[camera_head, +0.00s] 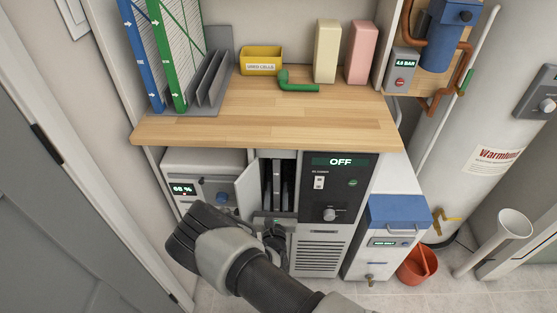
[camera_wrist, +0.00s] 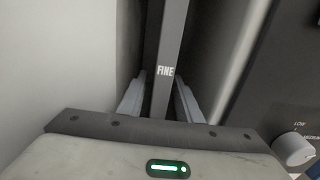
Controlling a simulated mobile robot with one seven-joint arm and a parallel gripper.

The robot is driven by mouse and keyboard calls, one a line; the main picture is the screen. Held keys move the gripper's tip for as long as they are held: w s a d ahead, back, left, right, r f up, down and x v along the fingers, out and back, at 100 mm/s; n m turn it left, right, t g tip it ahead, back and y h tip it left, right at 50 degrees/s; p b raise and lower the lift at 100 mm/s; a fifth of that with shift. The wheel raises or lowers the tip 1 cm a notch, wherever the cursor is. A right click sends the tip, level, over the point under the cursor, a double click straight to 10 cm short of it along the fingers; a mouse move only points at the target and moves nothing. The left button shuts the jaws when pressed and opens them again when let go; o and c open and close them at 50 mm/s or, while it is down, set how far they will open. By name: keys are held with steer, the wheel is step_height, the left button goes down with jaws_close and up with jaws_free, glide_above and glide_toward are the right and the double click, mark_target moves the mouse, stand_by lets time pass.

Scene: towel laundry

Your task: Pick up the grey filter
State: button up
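The grey filter (camera_wrist: 168,45) is an upright dark grey panel with the word FINE on its narrow front edge. It stands in an open slot of the cabinet under the counter. In the head view, dark upright panel edges (camera_head: 277,183) show inside this slot; my arm hides its lower part. My gripper (camera_wrist: 161,88) reaches toward the slot, with one light finger on each side of the grey filter. The fingers look open, with a narrow gap at least on the left. The filter's depth and lower end are hidden.
The slot's white door (camera_head: 248,187) stands open at the left. A dark control panel (camera_head: 338,188) reading OFF is close on the right. The wooden counter (camera_head: 235,127) above holds a blue filter (camera_head: 144,55), a green filter (camera_head: 167,58) and a yellow bin (camera_head: 261,59).

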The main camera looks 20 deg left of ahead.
jaws_close()
steer(key=p+v, duration=0.5)
steer(key=v, duration=2.7)
steer(key=shift+a+r, duration=0.15)
steer(key=shift+r, duration=0.1)
steer(key=shift+s, duration=0.25)
steer(key=shift+b+v, duration=0.35)
steer(key=shift+v, duration=1.45)
steer(key=shift+f, duration=0.15)
